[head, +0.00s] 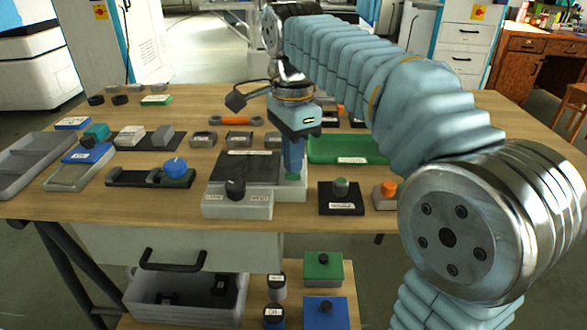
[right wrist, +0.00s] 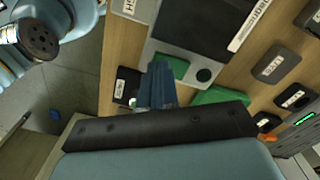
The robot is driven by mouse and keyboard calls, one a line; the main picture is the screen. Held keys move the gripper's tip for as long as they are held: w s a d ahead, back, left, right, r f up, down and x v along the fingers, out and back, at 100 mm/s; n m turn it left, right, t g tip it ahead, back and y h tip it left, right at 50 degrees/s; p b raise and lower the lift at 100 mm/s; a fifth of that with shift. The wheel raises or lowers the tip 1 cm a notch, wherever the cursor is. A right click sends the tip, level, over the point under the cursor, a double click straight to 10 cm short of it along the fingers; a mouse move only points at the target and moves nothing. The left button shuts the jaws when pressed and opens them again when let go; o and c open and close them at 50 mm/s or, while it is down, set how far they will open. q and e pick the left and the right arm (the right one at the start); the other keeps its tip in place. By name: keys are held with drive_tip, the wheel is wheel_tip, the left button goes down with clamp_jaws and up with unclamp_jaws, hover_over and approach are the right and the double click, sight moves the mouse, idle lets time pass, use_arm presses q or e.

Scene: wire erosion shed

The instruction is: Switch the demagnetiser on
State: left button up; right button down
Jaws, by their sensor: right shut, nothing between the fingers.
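The grey box with a dark top plate, which looks like the demagnetiser (head: 212,185), sits at the table's middle front. A black knob (head: 235,188) stands on its front part. A green switch (head: 293,177) lies at its right side. My right gripper (head: 293,170) points down over this switch, shut and empty. In the right wrist view its blue fingers (right wrist: 157,82) are together and partly cover the green switch (right wrist: 174,67). A dark round part (right wrist: 203,75) is beside the switch. I cannot tell whether the fingertips touch the switch. My left gripper is out of view.
A green tray (head: 345,150) lies behind and right of the box. A vice with a blue ball (head: 175,167) is to the left.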

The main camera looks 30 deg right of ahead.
drive_tip(key=shift+f+b, duration=0.3)
drive_tip(key=shift+f, duration=0.05)
drive_tip(key=shift+r, duration=0.1)
wheel_tip(320, 180, up, 7)
drive_tip(key=p, duration=0.5)
idle(0.3)
idle(0.4)
